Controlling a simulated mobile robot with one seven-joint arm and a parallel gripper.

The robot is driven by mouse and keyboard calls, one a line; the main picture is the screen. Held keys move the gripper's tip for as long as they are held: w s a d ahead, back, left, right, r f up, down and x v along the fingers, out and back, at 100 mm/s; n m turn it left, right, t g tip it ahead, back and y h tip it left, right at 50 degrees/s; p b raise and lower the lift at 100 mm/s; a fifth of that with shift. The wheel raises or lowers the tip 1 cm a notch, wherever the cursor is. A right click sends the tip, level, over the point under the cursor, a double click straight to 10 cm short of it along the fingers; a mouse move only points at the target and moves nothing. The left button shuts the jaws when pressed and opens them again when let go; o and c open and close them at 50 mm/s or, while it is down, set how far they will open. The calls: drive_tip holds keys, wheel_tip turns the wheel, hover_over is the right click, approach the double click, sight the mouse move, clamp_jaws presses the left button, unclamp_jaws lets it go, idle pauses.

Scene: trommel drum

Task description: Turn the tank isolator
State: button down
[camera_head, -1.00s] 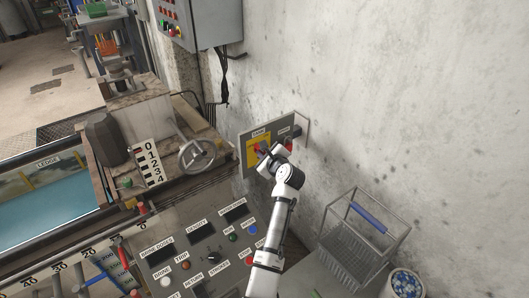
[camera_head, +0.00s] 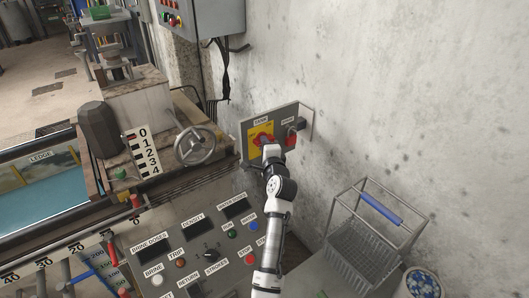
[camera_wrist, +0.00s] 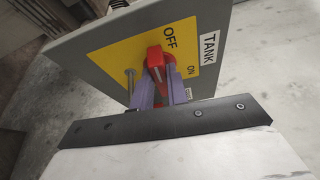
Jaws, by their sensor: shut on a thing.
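The tank isolator is a red rotary handle (camera_head: 263,138) on a yellow plate (camera_head: 250,153), on a grey panel against the wall. In the wrist view the red handle (camera_wrist: 155,60) stands near the OFF mark, with the ON mark further right and a TANK label (camera_wrist: 209,46) beside the plate. My gripper (camera_wrist: 160,78) is shut on the red handle, its two purple fingers on either side of the handle's near part. In the head view my gripper (camera_head: 268,149) covers the lower part of the handle and its fingers are mostly hidden.
A second switch (camera_head: 291,138) sits just right on the same panel, close to my gripper. A handwheel (camera_head: 194,146) stands to the left. A control desk (camera_head: 180,235) lies below left, and a wire basket (camera_head: 365,228) stands below right.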

drive_tip(key=shift+f+n+t+b, duration=0.15)
drive_tip(key=shift+n+t+b, duration=0.15)
drive_tip(key=shift+n+b, duration=0.25)
drive_tip(key=c, duration=1.4)
unclamp_jaws()
drive_tip(key=b+v, duration=0.1)
drive_tip(key=v, duration=1.3)
drive_tip(key=shift+w, duration=0.1)
